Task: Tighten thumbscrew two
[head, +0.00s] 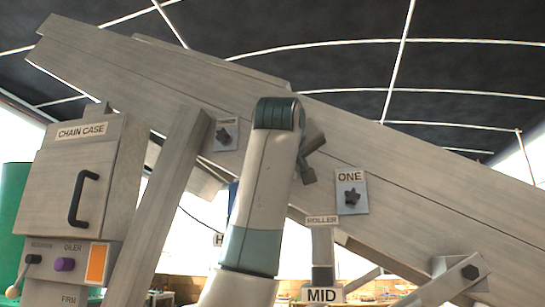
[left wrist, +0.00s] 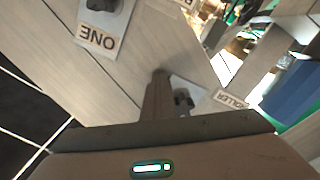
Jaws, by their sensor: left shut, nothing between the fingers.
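My left gripper (head: 309,177) is shut and empty beside the sloping wooden beam, its fingers angled downward. In the left wrist view its closed fingers (left wrist: 158,92) stand next to a plate with a dark knob (left wrist: 183,100). The gripper body partly covers this plate, and I see no number on it. I cannot tell whether the fingers touch the knob. In the head view my arm covers part of the beam, and no label reading two shows. Thumbscrew one (head: 352,197) sits on its labelled plate to the right; its plate (left wrist: 97,42) also shows in the left wrist view.
Another star knob (head: 223,136) on a plate is left of my arm. A chain case (head: 80,180) with a black handle stands at the left. A ROLLER label (head: 322,220) and MID sign (head: 322,295) are below the beam (head: 430,185). A bolted brace (head: 455,278) is lower right.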

